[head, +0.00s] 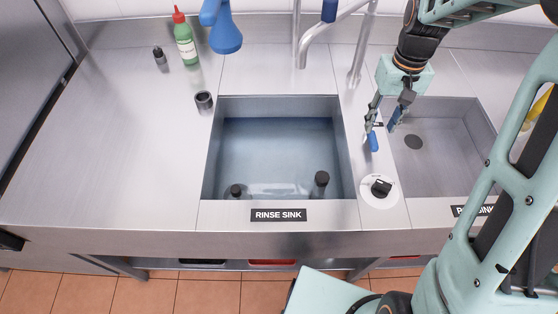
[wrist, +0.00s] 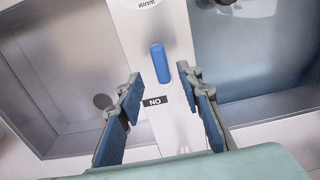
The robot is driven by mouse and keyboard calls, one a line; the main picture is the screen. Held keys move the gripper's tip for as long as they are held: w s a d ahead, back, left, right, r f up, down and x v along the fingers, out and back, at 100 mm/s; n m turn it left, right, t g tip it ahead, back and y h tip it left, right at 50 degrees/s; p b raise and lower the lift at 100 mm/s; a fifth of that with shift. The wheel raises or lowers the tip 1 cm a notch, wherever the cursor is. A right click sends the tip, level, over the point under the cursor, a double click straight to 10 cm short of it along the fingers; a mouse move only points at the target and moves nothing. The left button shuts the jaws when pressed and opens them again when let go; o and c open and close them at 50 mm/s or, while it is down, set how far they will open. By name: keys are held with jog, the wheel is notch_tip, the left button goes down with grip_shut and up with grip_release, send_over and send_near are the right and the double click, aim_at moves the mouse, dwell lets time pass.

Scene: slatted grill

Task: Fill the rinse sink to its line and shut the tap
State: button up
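The rinse sink (head: 278,107) holds bluish water; I cannot make out a fill line for certain. In the wrist view the rinse sink's rim (wrist: 191,40) is at the right. The metal tap spout (head: 302,55) reaches over its back edge, and I see no clear stream. A blue lever (head: 373,141) is on the strip right of the sink. My gripper (head: 382,125) is above this strip, open and empty. In the wrist view the blue lever (wrist: 160,63) shows beyond my gripper (wrist: 166,82), between its finger lines, with an "ON" label (wrist: 154,101) beside it.
A black knob (head: 381,188) on a white dial is nearer the front. A second sink (head: 440,176) is at the right. A green bottle (head: 185,42) stands at the back left; the left counter is mostly clear.

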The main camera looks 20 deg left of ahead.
notch_tip(320, 180, up, 5)
jog(key=p, duration=0.3)
dwell(0.9)
